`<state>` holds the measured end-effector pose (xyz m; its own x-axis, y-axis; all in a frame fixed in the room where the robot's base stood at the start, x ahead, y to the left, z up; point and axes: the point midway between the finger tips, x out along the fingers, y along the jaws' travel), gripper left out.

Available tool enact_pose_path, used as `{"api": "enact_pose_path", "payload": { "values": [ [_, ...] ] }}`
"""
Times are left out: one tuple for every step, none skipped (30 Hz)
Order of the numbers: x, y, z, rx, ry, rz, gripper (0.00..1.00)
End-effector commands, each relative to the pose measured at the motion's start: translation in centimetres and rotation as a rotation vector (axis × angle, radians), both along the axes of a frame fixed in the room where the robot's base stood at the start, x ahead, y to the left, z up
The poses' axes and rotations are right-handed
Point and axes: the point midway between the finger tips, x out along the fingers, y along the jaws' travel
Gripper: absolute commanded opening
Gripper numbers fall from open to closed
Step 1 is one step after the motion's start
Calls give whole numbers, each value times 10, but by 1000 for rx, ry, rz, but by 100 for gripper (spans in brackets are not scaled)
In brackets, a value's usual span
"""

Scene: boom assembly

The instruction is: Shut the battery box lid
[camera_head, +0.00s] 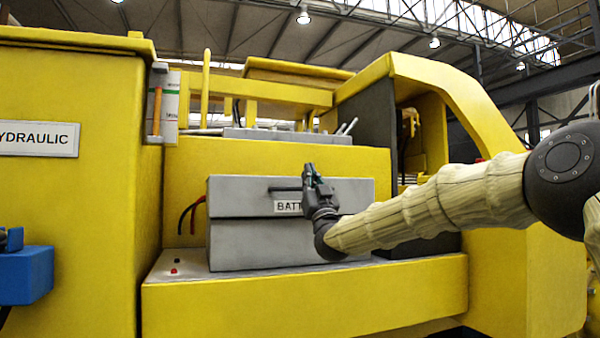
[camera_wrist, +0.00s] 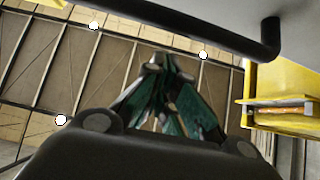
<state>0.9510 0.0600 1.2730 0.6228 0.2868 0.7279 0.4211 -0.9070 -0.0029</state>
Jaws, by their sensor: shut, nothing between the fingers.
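The grey battery box (camera_head: 250,245) stands on the yellow machine's ledge. Its grey lid (camera_head: 235,200) forms the upper part, with a dark bar handle (camera_head: 283,189) and a partly covered "BATT" label (camera_head: 287,206) facing me. I see a seam between lid and box, but cannot tell whether the lid is fully down. My gripper (camera_head: 308,168) is shut and empty, pointing up in front of the lid at the handle's right end. In the wrist view the closed fingers (camera_wrist: 157,62) point upward, below and left of the dark handle (camera_wrist: 268,38); contact cannot be told.
A yellow cabinet (camera_head: 70,200) marked "HYDRAULIC" stands left, with a blue part (camera_head: 25,275) on its front. Red and black cables (camera_head: 190,213) enter the box's left side. A yellow frame (camera_head: 460,100) rises at the right. The space in front of the ledge looks free.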

Motion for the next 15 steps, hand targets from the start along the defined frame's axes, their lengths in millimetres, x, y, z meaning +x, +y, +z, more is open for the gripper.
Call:
{"api": "enact_pose_path", "payload": {
  "values": [
    [0,-3,-11,0,0,-3,0],
    [0,-5,-14,0,0,-4,0],
    [0,-7,-18,1,0,-6,0],
    [1,-8,-21,1,0,-8,0],
    [1,-9,-24,1,0,-9,0],
    [1,-11,-27,1,0,-11,0],
    [1,-11,-29,1,1,-12,0],
    [1,-12,-31,1,1,-13,0],
    [2,-13,-34,0,1,-14,0],
    [2,-14,-35,1,1,-15,0],
    [2,-15,-37,0,1,-16,0],
    [2,-16,-38,0,1,-17,0],
    [2,-16,-39,1,1,-18,0],
    [2,-17,-40,1,1,-18,0],
    [2,-17,-41,0,1,-18,0]
  ]
}}
